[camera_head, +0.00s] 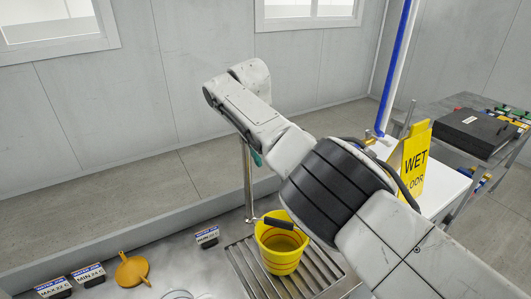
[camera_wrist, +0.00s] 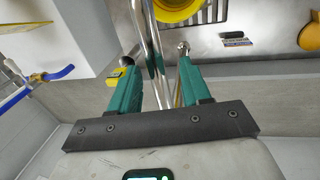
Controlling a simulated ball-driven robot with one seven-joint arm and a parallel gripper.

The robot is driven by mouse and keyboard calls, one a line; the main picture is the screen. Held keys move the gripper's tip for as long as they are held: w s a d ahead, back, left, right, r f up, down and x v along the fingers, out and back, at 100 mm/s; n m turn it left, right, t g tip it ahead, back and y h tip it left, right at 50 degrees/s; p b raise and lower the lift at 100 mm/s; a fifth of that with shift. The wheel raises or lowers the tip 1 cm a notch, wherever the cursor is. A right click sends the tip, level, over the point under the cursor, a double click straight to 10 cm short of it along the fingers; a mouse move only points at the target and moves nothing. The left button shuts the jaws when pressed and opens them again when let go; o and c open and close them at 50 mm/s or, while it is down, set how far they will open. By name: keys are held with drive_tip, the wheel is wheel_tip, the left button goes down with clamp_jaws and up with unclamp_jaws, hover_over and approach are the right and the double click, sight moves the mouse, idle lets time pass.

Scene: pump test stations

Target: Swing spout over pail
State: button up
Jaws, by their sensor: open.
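The yellow pail (camera_head: 281,262) stands upright on a slotted drain grate in the head view, with a dark handle grip across its top. Its rim shows at the top of the wrist view (camera_wrist: 176,14). A shiny metal pipe (camera_head: 248,190) stands behind the grate, left of the pail; its top is hidden by my arm. In the wrist view, bright tubing (camera_wrist: 152,50), seemingly the spout, runs between the green fingers of my gripper (camera_wrist: 155,56). My gripper is open around it; I cannot tell whether either finger touches. In the head view my gripper (camera_head: 256,158) is mostly hidden.
A yellow funnel (camera_head: 132,270) and small labelled signs (camera_head: 207,236) lie on the steel counter at left. A yellow wet-floor sign (camera_head: 414,165) stands on a white cabinet at right, near a blue pipe (camera_head: 393,65). A black case (camera_head: 475,130) sits on a table beyond.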

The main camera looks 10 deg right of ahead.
drive_tip(key=shift+r, duration=0.1)
wheel_tip(320, 180, up, 10)
drive_tip(key=a+p, duration=0.1)
drive_tip(key=a, duration=0.1)
drive_tip(key=shift+s+r, duration=0.2)
drive_tip(key=shift+s, duration=0.1)
